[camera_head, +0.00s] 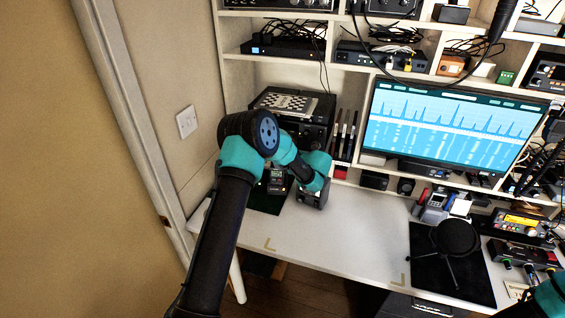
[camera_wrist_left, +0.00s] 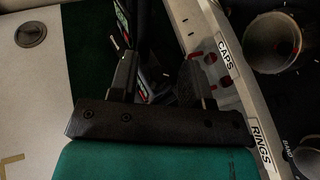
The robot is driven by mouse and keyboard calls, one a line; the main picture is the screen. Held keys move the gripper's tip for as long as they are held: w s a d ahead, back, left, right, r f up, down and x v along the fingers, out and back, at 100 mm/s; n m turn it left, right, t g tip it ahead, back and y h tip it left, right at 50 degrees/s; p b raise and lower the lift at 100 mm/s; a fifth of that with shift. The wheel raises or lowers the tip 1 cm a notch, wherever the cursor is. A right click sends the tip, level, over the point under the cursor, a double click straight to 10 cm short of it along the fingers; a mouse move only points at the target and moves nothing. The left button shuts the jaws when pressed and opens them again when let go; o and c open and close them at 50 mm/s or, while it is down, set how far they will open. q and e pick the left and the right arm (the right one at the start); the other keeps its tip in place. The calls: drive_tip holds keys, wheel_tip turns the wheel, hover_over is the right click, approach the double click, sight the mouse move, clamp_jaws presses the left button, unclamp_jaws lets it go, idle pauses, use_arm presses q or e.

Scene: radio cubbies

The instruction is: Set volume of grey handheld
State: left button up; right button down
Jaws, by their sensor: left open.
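A dark handheld radio (camera_head: 275,180) with a small lit display stands at the back of the green mat (camera_head: 262,205) in the head view. Its colour is hard to judge in the dim light. My left gripper (camera_head: 292,185) is beside it on the right, reaching leftward, partly covered by my wrist. In the left wrist view my left gripper (camera_wrist_left: 158,78) has its two dark fingers apart. A dark object with red and white edges (camera_wrist_left: 146,82) shows between and beyond them; contact cannot be told. The volume knob cannot be made out. My right gripper is out of view.
A shelf edge with CAPS and RINGS labels (camera_wrist_left: 228,58) runs close along the gripper's right side in the wrist view. The middle desk (camera_head: 350,235) is clear.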

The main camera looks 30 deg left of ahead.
use_arm(q)
clamp_jaws()
idle(0.3)
drive_tip(key=shift+w+n+g, duration=0.15)
drive_tip(key=shift+n+g, duration=0.65)
drive_tip(key=shift+g, duration=0.1)
drive_tip(key=shift+n+g, duration=1.7)
drive_tip(key=shift+g, duration=0.4)
unclamp_jaws()
